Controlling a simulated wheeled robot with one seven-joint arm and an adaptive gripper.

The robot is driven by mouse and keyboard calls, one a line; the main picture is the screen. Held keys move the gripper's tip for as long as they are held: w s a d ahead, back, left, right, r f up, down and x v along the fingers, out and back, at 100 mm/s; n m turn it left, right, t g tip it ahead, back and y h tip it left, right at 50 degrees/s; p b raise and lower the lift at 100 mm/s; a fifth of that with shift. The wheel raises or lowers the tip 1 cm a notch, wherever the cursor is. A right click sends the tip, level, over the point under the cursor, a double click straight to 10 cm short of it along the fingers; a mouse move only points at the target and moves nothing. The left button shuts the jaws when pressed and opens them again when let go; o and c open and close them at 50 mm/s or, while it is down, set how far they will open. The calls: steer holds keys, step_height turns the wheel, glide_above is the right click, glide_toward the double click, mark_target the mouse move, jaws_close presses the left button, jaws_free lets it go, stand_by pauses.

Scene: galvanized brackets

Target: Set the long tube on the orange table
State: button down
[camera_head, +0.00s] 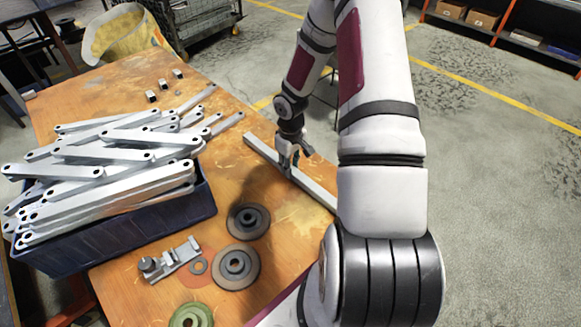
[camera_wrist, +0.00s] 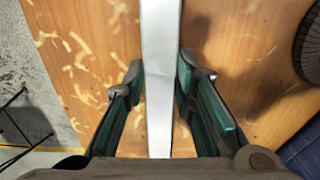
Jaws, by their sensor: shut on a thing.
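The long tube (camera_head: 314,188) is a straight, square grey metal bar near the right edge of the orange table (camera_head: 120,97). It lies diagonally in the head view, and part of its near end is hidden behind my arm. My gripper (camera_head: 290,162) is over the tube around its middle. In the wrist view the tube (camera_wrist: 160,85) runs lengthwise between the two fingers of my gripper (camera_wrist: 160,80), which are shut on it. Whether the tube touches the tabletop or hangs slightly above it, I cannot tell.
A dark blue crate (camera_head: 120,238) piled with galvanized brackets (camera_head: 120,155) stands on the left. Dark round discs (camera_head: 236,267), a metal clamp-like part (camera_head: 172,262) and a green ring (camera_head: 191,316) lie at the front. Small metal blocks (camera_head: 163,84) lie at the back. A yellow bag (camera_head: 127,35) stands beyond.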

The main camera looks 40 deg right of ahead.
steer(key=c, duration=1.8)
jaws_free()
steer(key=shift+f, duration=0.1)
steer(key=o, duration=0.5)
